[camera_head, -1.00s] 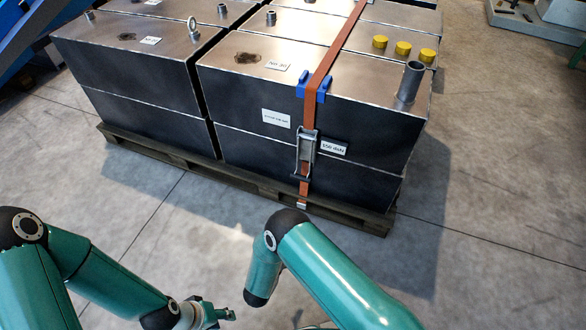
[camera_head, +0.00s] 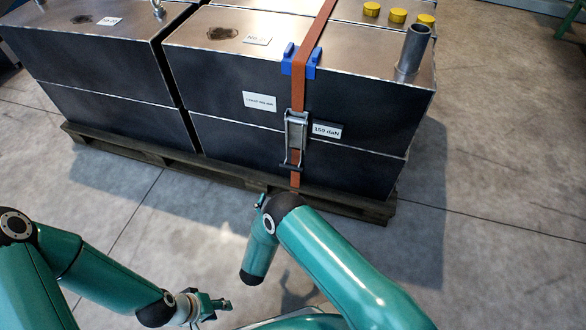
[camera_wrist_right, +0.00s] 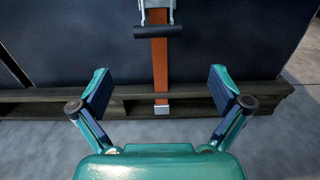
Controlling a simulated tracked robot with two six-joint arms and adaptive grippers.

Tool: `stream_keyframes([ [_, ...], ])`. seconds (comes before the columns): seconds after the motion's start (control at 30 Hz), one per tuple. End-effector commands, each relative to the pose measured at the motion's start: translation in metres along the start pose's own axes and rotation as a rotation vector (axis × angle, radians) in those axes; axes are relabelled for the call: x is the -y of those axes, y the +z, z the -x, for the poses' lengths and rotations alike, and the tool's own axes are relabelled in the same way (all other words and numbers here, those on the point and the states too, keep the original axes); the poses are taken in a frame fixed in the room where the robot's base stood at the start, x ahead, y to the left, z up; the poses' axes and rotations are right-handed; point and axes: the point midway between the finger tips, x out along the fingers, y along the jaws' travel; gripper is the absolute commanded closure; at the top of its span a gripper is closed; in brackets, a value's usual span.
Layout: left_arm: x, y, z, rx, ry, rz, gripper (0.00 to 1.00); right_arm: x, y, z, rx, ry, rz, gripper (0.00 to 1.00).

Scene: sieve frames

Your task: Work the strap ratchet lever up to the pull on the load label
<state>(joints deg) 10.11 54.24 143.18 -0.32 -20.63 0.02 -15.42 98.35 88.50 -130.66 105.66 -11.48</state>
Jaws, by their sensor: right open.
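The strap ratchet (camera_head: 295,131) hangs on the front face of a dark metal tank, on an orange strap (camera_head: 312,45). Its black lever handle (camera_wrist_right: 160,32) shows at the top of the right wrist view, its grip lying across the strap. The load label (camera_head: 327,131) reads 150 daN and sits just right of the ratchet. My right gripper (camera_wrist_right: 159,88) is open and empty, its fingers either side of the lower strap and below the handle. In the head view the right gripper is mostly hidden behind my arm. My left gripper (camera_head: 217,304) is low, away from the tank; its jaw state is unclear.
The tanks stand on a wooden pallet (camera_head: 345,200). A pipe stub (camera_head: 412,52) and yellow caps (camera_head: 397,15) stand on top. The concrete floor in front is clear.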

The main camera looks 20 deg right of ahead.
Motion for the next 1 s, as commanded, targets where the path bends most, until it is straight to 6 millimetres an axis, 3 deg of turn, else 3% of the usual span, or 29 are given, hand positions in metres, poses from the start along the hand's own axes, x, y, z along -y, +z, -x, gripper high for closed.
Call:
stream_keyframes([
  [0.5,0.011,0.0,-0.029,0.0,0.0,0.0,0.6,-0.003,-0.002,-0.107,0.003,0.004,-0.002,0.0],
  [0.7,0.013,0.0,-0.035,0.0,0.0,0.0,0.6,-0.004,-0.001,-0.128,0.002,0.005,-0.001,0.0],
  [1.0,0.013,0.0,-0.035,0.0,0.0,0.0,0.6,-0.004,0.0,-0.133,0.0,0.007,0.001,0.0],
])
